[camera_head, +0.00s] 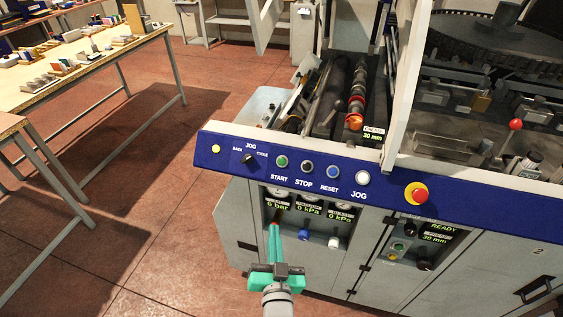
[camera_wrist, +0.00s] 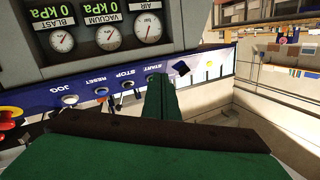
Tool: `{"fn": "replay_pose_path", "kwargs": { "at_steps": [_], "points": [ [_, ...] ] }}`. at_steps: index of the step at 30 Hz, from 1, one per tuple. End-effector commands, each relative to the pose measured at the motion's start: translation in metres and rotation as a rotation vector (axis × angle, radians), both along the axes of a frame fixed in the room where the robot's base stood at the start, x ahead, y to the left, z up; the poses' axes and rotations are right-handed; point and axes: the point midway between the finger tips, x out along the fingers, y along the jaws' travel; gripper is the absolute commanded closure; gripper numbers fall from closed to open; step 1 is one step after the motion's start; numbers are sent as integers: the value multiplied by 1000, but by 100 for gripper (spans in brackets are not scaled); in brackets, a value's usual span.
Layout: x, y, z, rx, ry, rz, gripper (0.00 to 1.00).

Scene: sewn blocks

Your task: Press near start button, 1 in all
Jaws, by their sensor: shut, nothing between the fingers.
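The green START button (camera_head: 282,161) sits on the blue sloping control strip (camera_head: 240,143) of the machine, left of the STOP button (camera_head: 306,166). In the wrist view the strip is upside down, and the START label (camera_wrist: 149,67) shows just beyond my fingertips. The button itself is mostly hidden there by the fingers. My gripper (camera_head: 274,228) is shut and empty, its green fingers together. In the head view the tips overlap the gauge panel below the strip, lower than the START button. They appear apart from the button; the exact gap is unclear.
RESET (camera_head: 333,172) and JOG (camera_head: 362,178) buttons and a red emergency stop (camera_head: 416,193) lie to the right on the strip. Pressure gauges (camera_wrist: 110,38) fill the panel below. Open floor (camera_head: 150,230) lies left.

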Motion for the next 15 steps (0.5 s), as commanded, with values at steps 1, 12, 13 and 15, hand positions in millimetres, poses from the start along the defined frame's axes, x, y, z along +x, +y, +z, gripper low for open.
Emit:
{"fn": "replay_pose_path", "kwargs": {
  "at_steps": [1, 12, 13, 15],
  "points": [
    [17, -1, 17, 6, -18, 6, 100],
    [97, 1, 113, 34, -67, 63, 100],
    [101, 1, 119, 34, -70, 66, 100],
    [107, 1, 129, 35, -73, 72, 100]
  ]
}}
